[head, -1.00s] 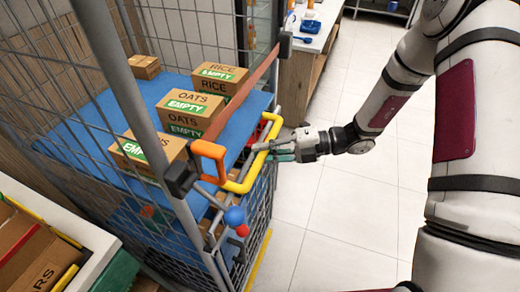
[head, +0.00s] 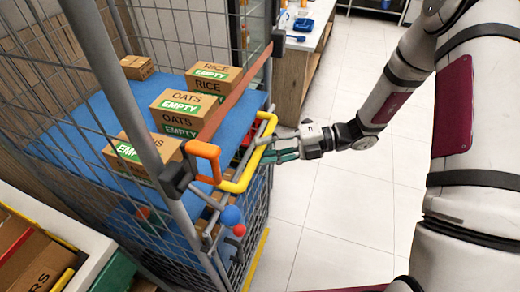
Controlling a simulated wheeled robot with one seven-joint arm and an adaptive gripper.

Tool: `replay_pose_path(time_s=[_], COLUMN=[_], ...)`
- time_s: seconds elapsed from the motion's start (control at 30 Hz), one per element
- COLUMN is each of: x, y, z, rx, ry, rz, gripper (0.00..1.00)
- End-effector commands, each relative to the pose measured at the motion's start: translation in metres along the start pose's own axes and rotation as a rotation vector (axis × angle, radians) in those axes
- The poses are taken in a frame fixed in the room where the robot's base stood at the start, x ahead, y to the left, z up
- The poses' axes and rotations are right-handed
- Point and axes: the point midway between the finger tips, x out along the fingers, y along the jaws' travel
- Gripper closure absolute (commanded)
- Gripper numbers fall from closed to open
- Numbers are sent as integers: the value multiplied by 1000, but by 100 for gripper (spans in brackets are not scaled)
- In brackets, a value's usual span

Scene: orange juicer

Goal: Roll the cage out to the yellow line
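The cage (head: 113,95) is a tall grey wire roll cage with a blue shelf (head: 75,118), filling the left half of the head view. A yellow bar handle (head: 239,187) and an orange handle (head: 207,151) are on its near right side. My gripper (head: 272,147) is at the upright part of the yellow handle, coming from the right. Its fingers look spread one above the other, with their tips at the bar. I cannot tell whether they clamp it. A yellow strip (head: 257,260) runs on the floor along the cage's right foot; its far part is hidden.
Cartons marked oats (head: 184,108) and rice (head: 213,77) stand on the blue shelf. A wooden-sided bench (head: 296,83) with blue items stands behind. A white-edged bin with cartons (head: 35,262) is close at lower left. White tiled floor (head: 330,215) is open on the right.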

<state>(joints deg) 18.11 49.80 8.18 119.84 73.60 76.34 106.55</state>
Motion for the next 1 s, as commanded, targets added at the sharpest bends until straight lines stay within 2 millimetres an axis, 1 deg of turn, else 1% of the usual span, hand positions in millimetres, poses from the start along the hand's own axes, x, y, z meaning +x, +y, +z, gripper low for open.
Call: replay_pose_path(time_s=[0.03, 0.1, 0.3, 0.4, 0.5, 0.67, 1.0], x=[-12, -26, -66, -81, -92, -99, -100], y=[0, 0, -1, -1, -1, -1, -1], z=[1, 2, 1, 0, 1, 0, 0], rx=[-1, -2, -2, 0, 0, 0, 0], ry=[-7, -6, -5, -4, -3, -1, -1], rz=[-2, -1, -1, -2, -1, -1, -1], gripper=[62, 62, 62, 62, 62, 62, 62])
